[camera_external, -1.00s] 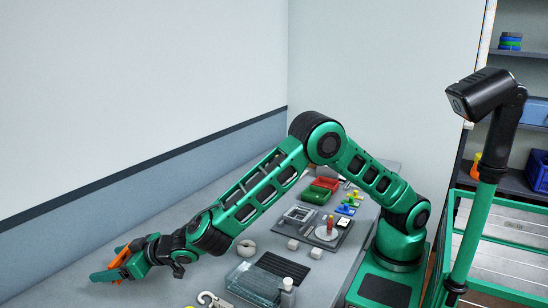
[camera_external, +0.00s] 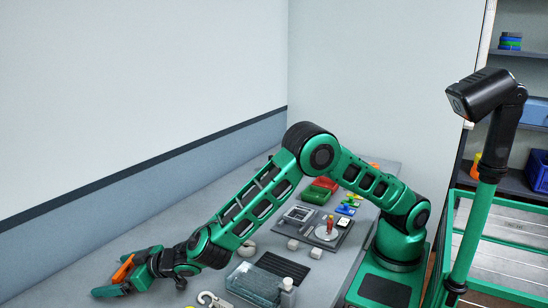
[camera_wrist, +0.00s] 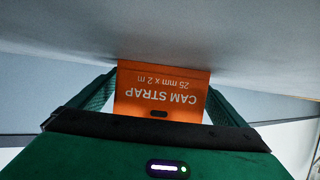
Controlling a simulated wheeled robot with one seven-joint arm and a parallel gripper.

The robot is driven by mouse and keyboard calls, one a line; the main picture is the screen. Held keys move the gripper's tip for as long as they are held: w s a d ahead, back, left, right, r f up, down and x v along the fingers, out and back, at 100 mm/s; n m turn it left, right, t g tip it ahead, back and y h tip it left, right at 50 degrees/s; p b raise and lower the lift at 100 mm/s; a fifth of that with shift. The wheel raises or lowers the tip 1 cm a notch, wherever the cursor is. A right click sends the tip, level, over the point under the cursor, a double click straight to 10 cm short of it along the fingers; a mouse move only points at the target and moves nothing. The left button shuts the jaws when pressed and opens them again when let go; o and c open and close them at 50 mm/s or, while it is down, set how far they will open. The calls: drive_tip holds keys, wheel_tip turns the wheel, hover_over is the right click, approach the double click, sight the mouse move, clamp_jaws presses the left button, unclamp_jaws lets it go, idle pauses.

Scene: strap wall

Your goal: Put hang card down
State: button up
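The hang card (camera_wrist: 150,88) is an orange card reading "CAM STRAP 25 mm x 2 m", upside down in the wrist view. It sits between the two green fingers of my gripper (camera_wrist: 161,92), which meet its left and right edges. In the external view the card (camera_external: 122,269) shows as an orange patch between the fingers of my gripper (camera_external: 120,275), low at the far left end of the table. My gripper appears shut on the card. Whether the card touches the tabletop cannot be told.
The grey table (camera_external: 205,185) runs along the wall. A clear tray (camera_external: 250,284), a dark slatted mat (camera_external: 283,270), white blocks (camera_external: 316,253) and a board with small parts (camera_external: 325,232) lie to the right. A grey hook (camera_external: 213,299) lies at the front.

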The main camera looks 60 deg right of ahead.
drive_tip(key=shift+r, duration=0.1)
drive_tip(key=shift+s+r, duration=0.15)
drive_tip(key=shift+s, duration=0.1)
drive_tip(key=v, duration=1.1)
drive_tip(key=shift+s+d, duration=0.2)
drive_tip(key=shift+d, duration=0.05)
